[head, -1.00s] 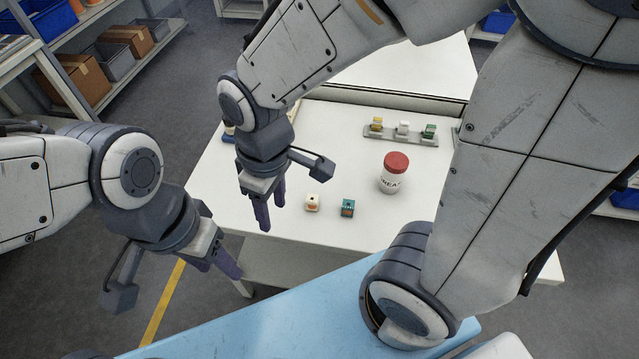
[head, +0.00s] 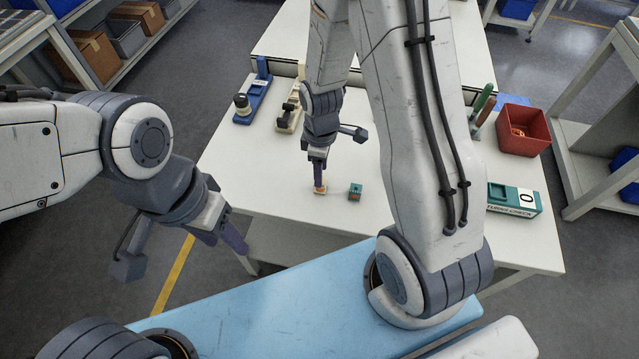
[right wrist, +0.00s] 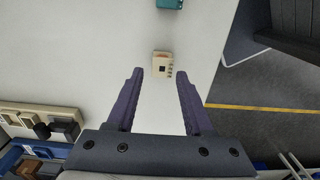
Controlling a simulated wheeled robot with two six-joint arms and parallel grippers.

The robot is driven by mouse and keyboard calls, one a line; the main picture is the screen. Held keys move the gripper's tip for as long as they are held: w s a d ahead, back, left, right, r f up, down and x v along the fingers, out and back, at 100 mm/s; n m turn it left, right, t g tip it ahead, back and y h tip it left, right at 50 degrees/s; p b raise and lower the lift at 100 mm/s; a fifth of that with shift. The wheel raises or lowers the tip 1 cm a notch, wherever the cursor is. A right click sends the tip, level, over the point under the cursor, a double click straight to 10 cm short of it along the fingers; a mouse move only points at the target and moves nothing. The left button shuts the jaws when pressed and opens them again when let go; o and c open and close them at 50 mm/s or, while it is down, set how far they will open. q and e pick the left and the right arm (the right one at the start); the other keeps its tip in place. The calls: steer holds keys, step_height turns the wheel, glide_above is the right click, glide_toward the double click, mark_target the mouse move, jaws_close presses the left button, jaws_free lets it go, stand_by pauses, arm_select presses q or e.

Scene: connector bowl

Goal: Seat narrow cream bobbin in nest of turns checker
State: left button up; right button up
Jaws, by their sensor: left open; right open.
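The cream bobbin (head: 320,193) stands on the white table, beside a teal block (head: 355,191). My right gripper (head: 319,178) is open and points down right above the bobbin, partly covering it. In the right wrist view the bobbin (right wrist: 162,66) lies just beyond the open fingertips (right wrist: 160,76), in line with the gap between them and not gripped. My left gripper (head: 226,238) is open and empty, off the table's left front edge.
A red bin (head: 523,128) and green-handled tools (head: 483,104) stand at the back right. A blue device (head: 252,97) and a cream device (head: 290,108) stand at the back left. My right arm hides the table's middle. The left front of the table is clear.

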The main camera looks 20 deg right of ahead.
steer(key=shift+s+f, duration=0.1)
steer(key=shift+f, duration=1.9)
jaws_close()
steer(key=shift+r, duration=0.15)
